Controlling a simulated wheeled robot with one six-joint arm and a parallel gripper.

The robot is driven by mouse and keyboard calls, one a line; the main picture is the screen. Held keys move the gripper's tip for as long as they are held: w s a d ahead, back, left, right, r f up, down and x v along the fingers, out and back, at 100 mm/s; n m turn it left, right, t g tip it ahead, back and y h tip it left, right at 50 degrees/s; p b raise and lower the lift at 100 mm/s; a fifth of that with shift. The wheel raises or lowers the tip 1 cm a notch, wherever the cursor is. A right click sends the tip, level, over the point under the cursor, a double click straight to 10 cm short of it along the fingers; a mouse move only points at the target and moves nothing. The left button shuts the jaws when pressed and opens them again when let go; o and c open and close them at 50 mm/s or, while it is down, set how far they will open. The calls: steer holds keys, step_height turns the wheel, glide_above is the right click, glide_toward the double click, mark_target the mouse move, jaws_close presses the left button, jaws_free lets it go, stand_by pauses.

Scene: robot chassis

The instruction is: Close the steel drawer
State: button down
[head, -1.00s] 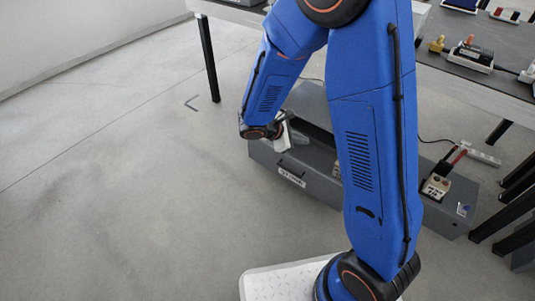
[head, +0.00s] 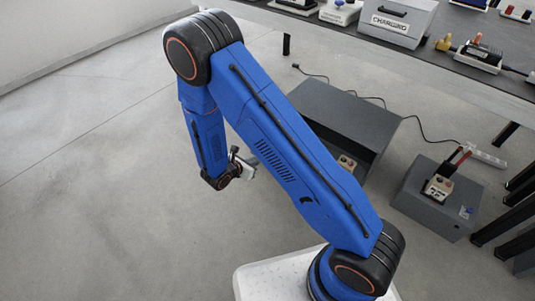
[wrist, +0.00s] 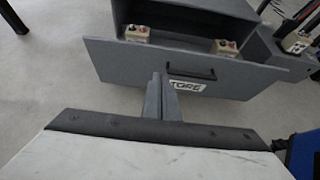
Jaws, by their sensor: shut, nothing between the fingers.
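The grey steel drawer stands open in the wrist view, its front panel (wrist: 120,65) facing me with a black bar handle (wrist: 192,74) and a white label (wrist: 187,86) partly covered by my fingers. In the head view my arm hides most of the drawer; its grey cabinet (head: 340,112) stands behind. My gripper (wrist: 158,84) is shut and empty, in front of the panel and just left of the handle in the picture. Contact cannot be told. The gripper also shows in the head view (head: 252,167), left of the cabinet.
Two small beige devices (wrist: 137,34) (wrist: 226,47) sit inside the drawer. A grey box (head: 430,205) with a device on top stands to the right. A dark table (head: 440,65) with equipment is behind. Cables lie on the floor. The floor at left is clear.

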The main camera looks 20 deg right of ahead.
steer(key=r+x, duration=0.1)
steer(key=x, duration=1.2)
steer(key=shift+w+d+r, duration=0.3)
steer(key=shift+d+r, duration=0.05)
steer(key=shift+d, duration=0.05)
steer(key=shift+d, duration=0.1)
steer(key=w+d, duration=1.3)
steer(key=d, duration=0.5)
steer(key=shift+w+a, duration=0.1)
